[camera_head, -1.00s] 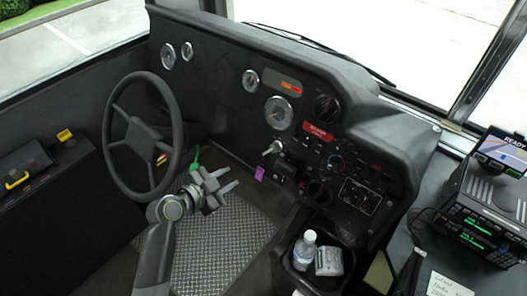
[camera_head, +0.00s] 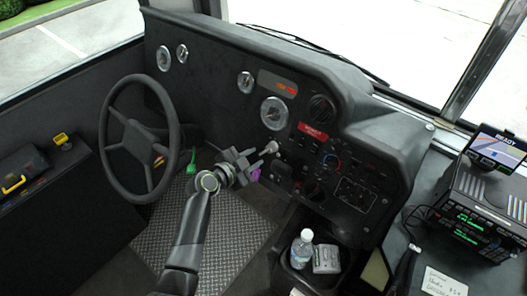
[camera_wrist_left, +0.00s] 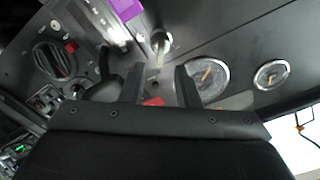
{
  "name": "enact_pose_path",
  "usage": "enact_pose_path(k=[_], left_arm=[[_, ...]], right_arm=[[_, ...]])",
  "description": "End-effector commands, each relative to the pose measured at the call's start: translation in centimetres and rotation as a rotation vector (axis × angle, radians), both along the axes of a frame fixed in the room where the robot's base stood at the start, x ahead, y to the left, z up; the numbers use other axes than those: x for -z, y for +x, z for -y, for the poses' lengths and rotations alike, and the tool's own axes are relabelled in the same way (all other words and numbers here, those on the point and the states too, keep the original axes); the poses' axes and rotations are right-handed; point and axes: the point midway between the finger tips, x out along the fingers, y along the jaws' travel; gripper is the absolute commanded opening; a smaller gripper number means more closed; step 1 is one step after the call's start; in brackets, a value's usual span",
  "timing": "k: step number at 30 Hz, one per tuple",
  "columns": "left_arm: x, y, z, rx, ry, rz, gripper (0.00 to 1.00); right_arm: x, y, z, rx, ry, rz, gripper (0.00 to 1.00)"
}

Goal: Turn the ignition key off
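The ignition key (camera_head: 271,147) sits in its lock on the dark dashboard, below the large round gauge. A purple tag (camera_head: 255,174) hangs below it, partly hidden by my left gripper. My left gripper (camera_head: 258,160) is close to the key, with its fingers pointing at the dashboard. In the left wrist view, the two fingers (camera_wrist_left: 161,84) are apart, and the key (camera_wrist_left: 160,48) shows beyond them, near the gap. The purple tag (camera_wrist_left: 126,8) is at the top of that view. The gripper looks open and empty; I cannot tell any contact. My right gripper is out of view.
The steering wheel (camera_head: 141,138) stands left of my arm. Knobs and switches surround the key on the dashboard (camera_head: 345,170). A water bottle (camera_head: 302,248) stands in a bin at lower right. A radio unit (camera_head: 487,205) is at far right.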

Motion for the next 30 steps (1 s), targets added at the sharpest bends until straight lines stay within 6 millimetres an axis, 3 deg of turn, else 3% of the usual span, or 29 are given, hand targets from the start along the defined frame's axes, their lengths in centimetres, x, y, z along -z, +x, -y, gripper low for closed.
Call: enact_pose_path(k=[12, 26, 30], left_arm=[[1.5, 3.7, 2.7, 0.001, -0.001, 0.001, 0.29], [1.8, 4.3, 3.2, -0.001, 0.000, 0.001, 0.29], [1.8, 4.2, 3.2, -0.001, 0.000, 0.001, 0.13]], right_arm=[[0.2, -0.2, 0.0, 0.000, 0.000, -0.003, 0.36], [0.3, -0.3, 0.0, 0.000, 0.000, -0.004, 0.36], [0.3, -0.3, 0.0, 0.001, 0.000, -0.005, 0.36]])
